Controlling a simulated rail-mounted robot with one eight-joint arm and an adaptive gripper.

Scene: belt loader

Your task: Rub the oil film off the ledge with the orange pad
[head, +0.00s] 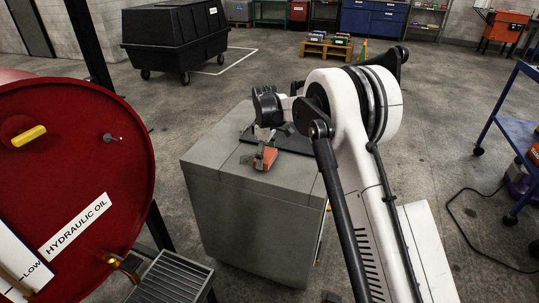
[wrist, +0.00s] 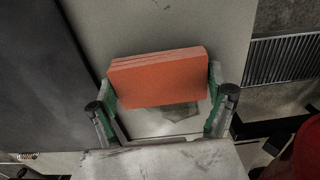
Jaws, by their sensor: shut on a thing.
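The orange pad (head: 265,158) shows over the grey cabinet top; in the wrist view (wrist: 158,80) it is a block with a flat broad face. My gripper (wrist: 160,98) has a finger at each end of the pad and is shut on it. In the head view my gripper (head: 264,143) reaches down over the cabinet. The grey top surface (head: 215,140), which I take for the ledge, lies under the pad. A darker patch (wrist: 181,113) shows just below the pad in the wrist view; whether it is oil film or shadow I cannot tell. Contact between pad and surface is unclear.
A dark flat panel (head: 293,144) lies on the cabinet top behind the pad. A red hydraulic oil drum (head: 90,150) stands at left, with a metal grating (head: 172,277) below it. A blue cart (head: 505,100) is at right. Open floor lies behind the cabinet.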

